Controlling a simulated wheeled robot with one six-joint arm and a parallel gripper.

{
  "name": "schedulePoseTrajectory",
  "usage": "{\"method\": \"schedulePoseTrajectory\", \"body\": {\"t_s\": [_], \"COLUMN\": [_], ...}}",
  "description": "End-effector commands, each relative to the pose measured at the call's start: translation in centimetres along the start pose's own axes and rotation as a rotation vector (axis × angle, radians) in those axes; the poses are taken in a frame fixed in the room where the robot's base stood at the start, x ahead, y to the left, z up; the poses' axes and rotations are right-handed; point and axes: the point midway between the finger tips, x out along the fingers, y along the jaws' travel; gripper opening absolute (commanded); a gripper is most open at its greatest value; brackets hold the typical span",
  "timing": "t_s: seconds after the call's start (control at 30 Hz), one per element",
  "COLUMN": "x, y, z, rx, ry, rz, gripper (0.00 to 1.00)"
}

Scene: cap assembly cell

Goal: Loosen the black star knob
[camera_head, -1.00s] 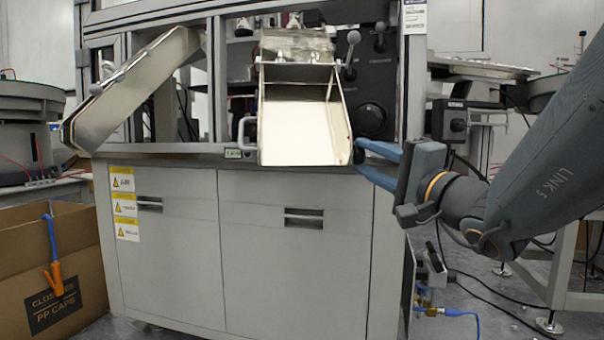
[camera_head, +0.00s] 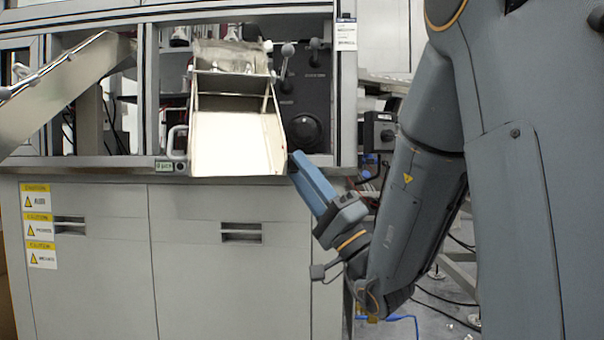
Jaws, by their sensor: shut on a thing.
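My gripper (camera_head: 294,160) has blue fingers that reach up and left to the lower right corner of the metal chute (camera_head: 238,140). I see the fingers nearly edge-on, one behind the other. They are shut at the spot where the black star knob sits beside the chute. The knob itself is almost fully hidden behind the fingertips, so its shape and how far it is turned cannot be seen.
A black panel with a big round dial (camera_head: 305,131) and ball-ended levers (camera_head: 288,51) is just behind my fingertips. A grey cabinet (camera_head: 190,270) stands below. A sloped metal chute (camera_head: 70,80) is at the left. My own arm covers the right side.

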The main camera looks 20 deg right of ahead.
Motion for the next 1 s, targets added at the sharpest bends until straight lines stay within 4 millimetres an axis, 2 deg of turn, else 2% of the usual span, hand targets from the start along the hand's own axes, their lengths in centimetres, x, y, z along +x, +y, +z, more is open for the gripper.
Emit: {"method": "schedulePoseTrajectory", "body": {"t_s": [0.43,0.47,0.57,0.87,1.0], "x": [0.2,0.2,0.1,0.1,0.0], "y": [-0.1,-0.1,-0.1,0.0,0.2], "z": [0.1,0.1,0.0,0.0,1.0], "rx": [-0.004,-0.004,-0.004,-0.004,0.009], "ry": [-0.004,-0.004,-0.003,-0.001,-0.012], "rz": [-0.013,-0.013,-0.012,-0.011,-0.015], "gripper": [0.08,0.32,0.49,0.49,0.49]}}
